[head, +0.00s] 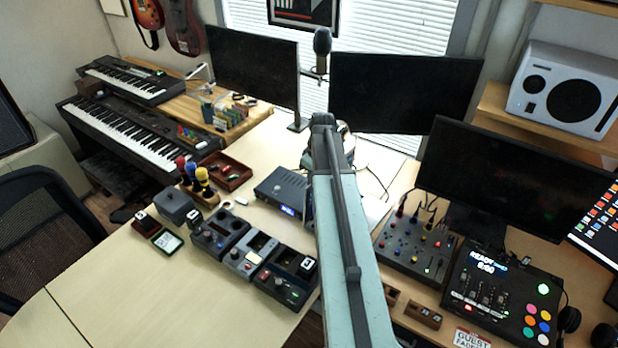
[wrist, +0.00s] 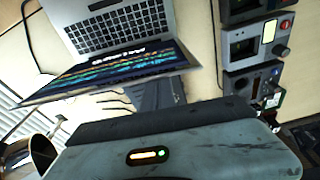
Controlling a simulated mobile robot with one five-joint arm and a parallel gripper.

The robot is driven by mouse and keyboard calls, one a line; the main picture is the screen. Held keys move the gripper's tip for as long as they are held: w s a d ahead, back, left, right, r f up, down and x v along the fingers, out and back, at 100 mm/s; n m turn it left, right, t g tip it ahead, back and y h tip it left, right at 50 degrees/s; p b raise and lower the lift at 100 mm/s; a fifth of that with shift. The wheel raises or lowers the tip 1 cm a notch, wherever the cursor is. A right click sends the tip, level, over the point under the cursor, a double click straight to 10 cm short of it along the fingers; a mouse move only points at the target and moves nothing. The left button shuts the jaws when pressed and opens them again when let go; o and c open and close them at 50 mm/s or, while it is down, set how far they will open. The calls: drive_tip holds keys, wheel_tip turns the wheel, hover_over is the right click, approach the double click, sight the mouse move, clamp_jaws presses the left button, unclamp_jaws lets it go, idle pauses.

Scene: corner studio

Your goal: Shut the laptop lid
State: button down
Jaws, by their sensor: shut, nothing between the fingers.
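The laptop (wrist: 128,28) stands open in the wrist view at the upper left. Its silver keyboard deck is at the top, and its lid, with a lit screen (wrist: 115,70) of coloured bands, is tilted up below the deck. In the head view my arm hides the gripper and most of the laptop.
Dark control modules (head: 243,252) stand in a row on the desk, left of my arm. A black box with a blue display (head: 281,191) is behind them. Monitors (head: 400,88) stand at the back. A mixer (head: 415,248) is on the right.

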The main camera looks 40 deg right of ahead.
drive_tip(key=shift+s+d, duration=0.2)
drive_tip(key=shift+s, duration=0.6)
drive_tip(key=shift+s+d, duration=0.15)
drive_tip(key=shift+s, duration=0.6)
drive_tip(key=shift+s+f, duration=0.1)
